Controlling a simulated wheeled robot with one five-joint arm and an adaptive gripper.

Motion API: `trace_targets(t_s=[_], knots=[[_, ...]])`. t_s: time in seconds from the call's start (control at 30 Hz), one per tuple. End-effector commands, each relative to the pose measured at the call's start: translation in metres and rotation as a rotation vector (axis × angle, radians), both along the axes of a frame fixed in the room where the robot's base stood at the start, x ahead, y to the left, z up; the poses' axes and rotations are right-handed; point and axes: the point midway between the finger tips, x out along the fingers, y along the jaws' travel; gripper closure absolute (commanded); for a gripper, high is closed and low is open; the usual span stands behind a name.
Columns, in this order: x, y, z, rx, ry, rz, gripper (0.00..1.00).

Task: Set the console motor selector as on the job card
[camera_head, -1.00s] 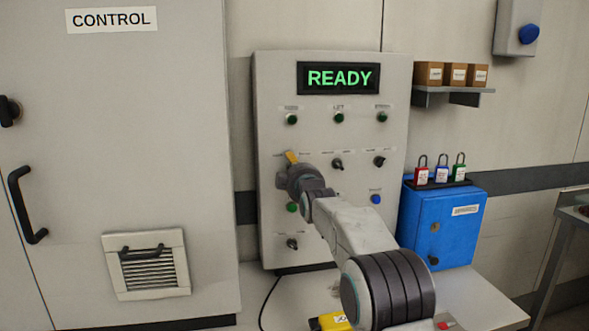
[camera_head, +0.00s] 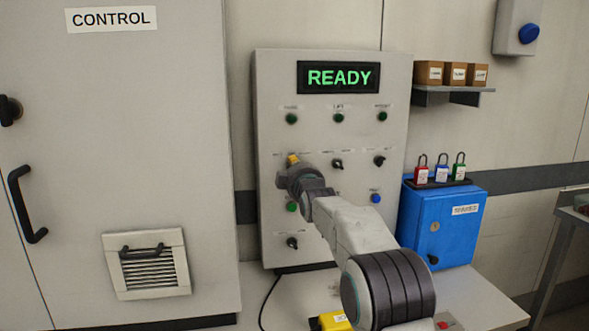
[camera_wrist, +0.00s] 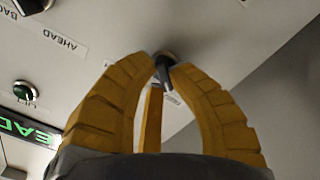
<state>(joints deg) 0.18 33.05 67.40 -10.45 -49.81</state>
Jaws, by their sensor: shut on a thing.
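The console (camera_head: 265,110) stands upright with a lit READY display (camera_head: 338,78). My gripper (camera_head: 293,160) is at the left end of its upper selector row. In the wrist view my yellow fingers are shut on a dark selector knob (camera_wrist: 165,66), with tips close to the panel. In the head view my gripper hides this knob and much of its label, so I cannot read its setting. A middle selector (camera_head: 337,164) and a right selector (camera_head: 379,161) are in the same row. Another selector (camera_head: 292,243) sits lower left. I see no readable job card.
Green lamps (camera_head: 339,118) line the console above the selectors. A blue button (camera_head: 376,198) is at lower right. A blue box (camera_head: 437,235) with padlocks on top stands right of the console. The CONTROL cabinet (camera_head: 190,60) stands to the left.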

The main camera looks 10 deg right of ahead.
Motion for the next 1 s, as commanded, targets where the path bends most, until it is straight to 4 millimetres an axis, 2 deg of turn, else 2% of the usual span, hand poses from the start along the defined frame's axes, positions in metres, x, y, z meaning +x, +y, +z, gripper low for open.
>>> trace_targets(t_s=[0.27,1.0], knots=[[0.0001,0.0,-0.003,0.091,-0.002,0.0,1.0],[0.0002,-0.0011,-0.003,0.693,-0.002,-0.001,1.0]])
